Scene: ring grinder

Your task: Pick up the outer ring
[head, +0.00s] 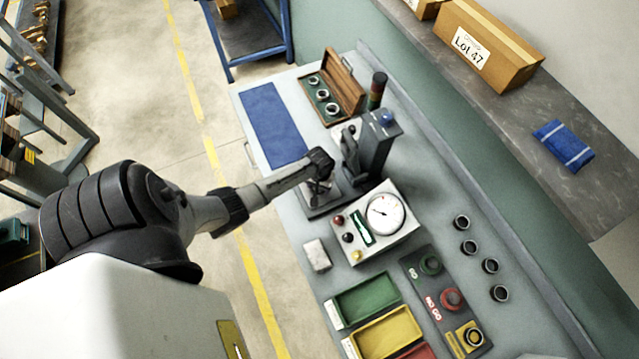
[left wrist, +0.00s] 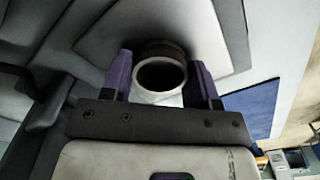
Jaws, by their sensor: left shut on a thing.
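The outer ring is a dark metal ring (left wrist: 162,50) with a paler front rim and a dark bore, seen in the left wrist view between the two purple-tinted fingers. My left gripper (left wrist: 163,82) is shut on it, one finger on each side. In the head view my left gripper (head: 318,188) is at the foot of the grey gauge stand (head: 372,145), over its base plate; the held ring is too small to make out clearly there. Whether the ring touches the plate, I cannot tell. My right gripper is not in view.
Several dark rings (head: 468,247) stand at the bench's right. A dial box (head: 345,239) sits close below the gripper.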

